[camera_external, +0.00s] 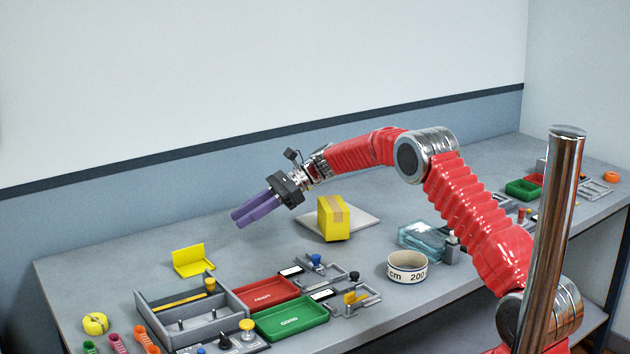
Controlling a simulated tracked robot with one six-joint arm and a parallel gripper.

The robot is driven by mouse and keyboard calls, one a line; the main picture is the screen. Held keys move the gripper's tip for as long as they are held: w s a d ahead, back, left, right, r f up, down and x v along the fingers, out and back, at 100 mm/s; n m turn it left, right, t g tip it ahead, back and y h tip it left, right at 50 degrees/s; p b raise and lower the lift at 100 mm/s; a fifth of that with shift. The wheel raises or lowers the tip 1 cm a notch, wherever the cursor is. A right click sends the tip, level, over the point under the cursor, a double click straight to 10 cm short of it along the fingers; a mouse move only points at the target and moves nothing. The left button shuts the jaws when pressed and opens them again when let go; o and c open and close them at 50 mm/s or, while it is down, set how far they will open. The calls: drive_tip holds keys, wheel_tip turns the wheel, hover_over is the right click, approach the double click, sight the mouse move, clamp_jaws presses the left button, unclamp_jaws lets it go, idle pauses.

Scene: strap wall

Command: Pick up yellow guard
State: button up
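The yellow guard (193,262), an L-shaped bent plate with an upright back, stands on the grey bench left of centre, behind the grey divided tray. My gripper (236,220) has purple fingers and hangs above the bench, up and to the right of the guard, apart from it. The fingers point down and to the left. They look close together with nothing visible between them, but this angle does not show whether they are open or shut.
A yellow box (334,220) stands on a light plate (366,220) under my arm. The grey divided tray (179,338), red tray (264,292) and green tray (290,319) lie in front of the guard. A tape roll (407,267) sits further right.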

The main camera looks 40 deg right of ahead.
approach(201, 261)
drive_tip(key=a+r, duration=0.1)
drive_tip(key=a, duration=0.1)
drive_tip(key=a+r, duration=0.2)
drive_tip(key=shift+w, duration=0.15)
drive_tip(key=shift+w+r+x, duration=0.1)
drive_tip(key=shift+x, duration=1.25)
drive_tip(key=shift+w+r+x, duration=0.15)
drive_tip(key=shift+x, duration=1.15)
drive_tip(key=shift+c, duration=0.6)
clamp_jaws()
